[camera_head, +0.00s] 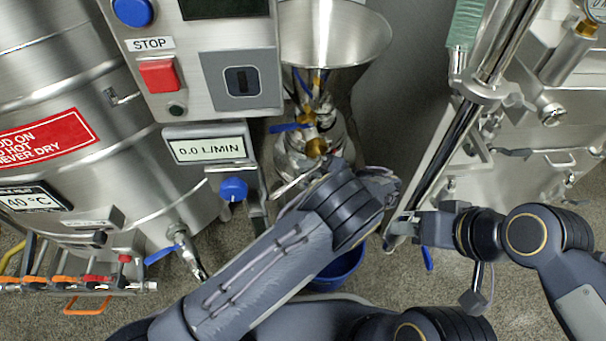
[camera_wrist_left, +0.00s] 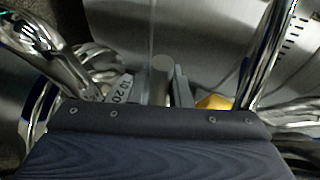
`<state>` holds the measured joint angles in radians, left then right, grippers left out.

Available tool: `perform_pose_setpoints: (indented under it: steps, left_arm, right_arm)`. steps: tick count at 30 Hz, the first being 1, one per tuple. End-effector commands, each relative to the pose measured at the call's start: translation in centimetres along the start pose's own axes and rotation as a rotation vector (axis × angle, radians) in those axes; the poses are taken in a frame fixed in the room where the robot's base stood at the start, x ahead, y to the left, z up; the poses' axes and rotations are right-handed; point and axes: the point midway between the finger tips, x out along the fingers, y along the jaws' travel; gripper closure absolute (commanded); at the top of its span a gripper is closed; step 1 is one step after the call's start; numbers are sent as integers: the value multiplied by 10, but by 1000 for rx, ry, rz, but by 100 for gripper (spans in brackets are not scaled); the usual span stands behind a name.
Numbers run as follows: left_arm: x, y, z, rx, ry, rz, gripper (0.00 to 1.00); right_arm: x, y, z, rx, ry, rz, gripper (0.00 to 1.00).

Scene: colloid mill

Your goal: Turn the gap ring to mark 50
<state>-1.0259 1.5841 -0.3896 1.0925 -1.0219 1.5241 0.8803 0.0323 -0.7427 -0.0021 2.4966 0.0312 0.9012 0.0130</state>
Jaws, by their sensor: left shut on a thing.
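The gap ring (camera_wrist_left: 122,88) shows in the left wrist view as a pale curved band with dark figures; a 20 is readable. Most of its scale and any index mark are hidden. My left gripper (camera_wrist_left: 165,92) is at the ring, shut on a short grey rod (camera_wrist_left: 161,70) that looks like the ring's handle. In the head view my left forearm and wrist cover the ring and the fingertips. The mill's steel hopper (camera_head: 332,38) stands above the wrist. My right gripper (camera_head: 402,228) is off to the right, apart from the mill; its jaw opening is unclear.
A control box with a red stop button (camera_head: 158,75) and a flow display (camera_head: 207,149) stands left of the mill. A blue-handled valve (camera_head: 290,127) sits under the hopper. A blue bucket (camera_head: 340,268) is on the floor. Steel pipework (camera_head: 460,125) rises at right.

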Motion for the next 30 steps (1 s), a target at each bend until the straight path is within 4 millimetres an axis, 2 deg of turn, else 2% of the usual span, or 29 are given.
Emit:
perform_pose_setpoints:
  steps: [4, 18, 19, 24, 30]
  left_arm:
    - [-1, 3, -1, -9, -37, -1, 100]
    - [-3, 1, -2, -13, -52, 0, 100]
    - [-3, 1, -2, -14, -51, 0, 82]
    - [-2, 1, -1, -13, -52, -2, 62]
    - [-1, 0, -1, -13, -54, -4, 62]
  right_arm:
    - [9, 4, 4, 0, 0, 0, 64]
    - [10, 4, 5, 0, 0, 0, 64]
    - [10, 4, 5, 0, 0, 0, 64]
    - [10, 4, 5, 0, 0, 0, 64]
    - [10, 4, 5, 0, 0, 0, 64]
